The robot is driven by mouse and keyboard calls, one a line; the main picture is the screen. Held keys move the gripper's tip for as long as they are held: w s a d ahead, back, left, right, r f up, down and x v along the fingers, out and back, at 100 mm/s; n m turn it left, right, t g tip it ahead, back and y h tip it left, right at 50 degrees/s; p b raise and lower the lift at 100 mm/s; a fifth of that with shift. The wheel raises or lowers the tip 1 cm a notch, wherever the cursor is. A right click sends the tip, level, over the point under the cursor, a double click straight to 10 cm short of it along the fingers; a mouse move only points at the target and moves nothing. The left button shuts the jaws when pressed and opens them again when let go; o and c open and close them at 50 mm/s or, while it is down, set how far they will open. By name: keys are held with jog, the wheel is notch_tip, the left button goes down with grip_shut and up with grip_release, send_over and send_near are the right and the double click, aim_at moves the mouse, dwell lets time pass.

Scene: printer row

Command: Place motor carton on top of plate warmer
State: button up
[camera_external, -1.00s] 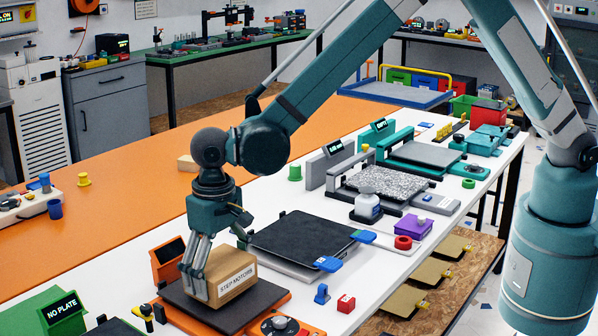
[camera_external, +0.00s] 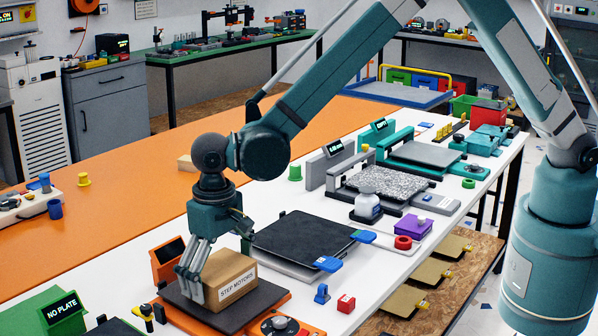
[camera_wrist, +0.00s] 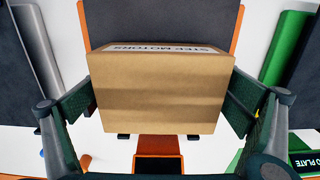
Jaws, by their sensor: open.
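The motor carton (camera_external: 228,278) is a brown box with a "STEP MOTORS" label. It sits upright on the dark square plate (camera_external: 270,295) of an orange-framed unit with a front dial, which appears to be the plate warmer. In the wrist view the carton (camera_wrist: 160,95) fills the middle, over the dark plate and orange frame (camera_wrist: 238,30). My gripper (camera_external: 190,284) is open and low at the carton's left end. In the wrist view its fingers stand on both sides of the carton; any small gap is hard to judge. The carton's underside is hidden.
A larger dark plate (camera_external: 303,240) lies just behind, with blue tabs. A green unit marked "NO PLATE" (camera_external: 62,309) stands at left. An orange-framed display (camera_external: 167,258) is close beside my gripper. Small blue (camera_external: 321,294) and red (camera_external: 346,303) blocks lie right.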

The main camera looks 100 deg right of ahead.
aim_at(220, 266)
jog(key=shift+r, duration=0.1)
notch_tip(220, 266, up, 12)
jog(key=shift+r+p, duration=0.1)
jog(key=shift+p, duration=0.3)
dwell(0.4)
dwell(0.3)
jog(key=shift+s+r, duration=0.25)
jog(key=shift+r, duration=0.1)
jog(key=s+d+r+n+t, duration=0.3)
jog(key=s+r+n, duration=0.1)
jog(key=s+r, duration=1.65)
jog(key=s+f+n+t, duration=0.1)
jog(key=s+n+t, duration=0.1)
jog(key=s, duration=1.1)
jog(key=s+d+f+n+t, duration=0.1)
jog(key=s+n+t, duration=0.1)
jog(key=s, duration=1.2)
jog(key=shift+d+f+n, duration=0.15)
jog(key=shift+f+n, duration=0.2)
jog(key=shift+n, duration=0.15)
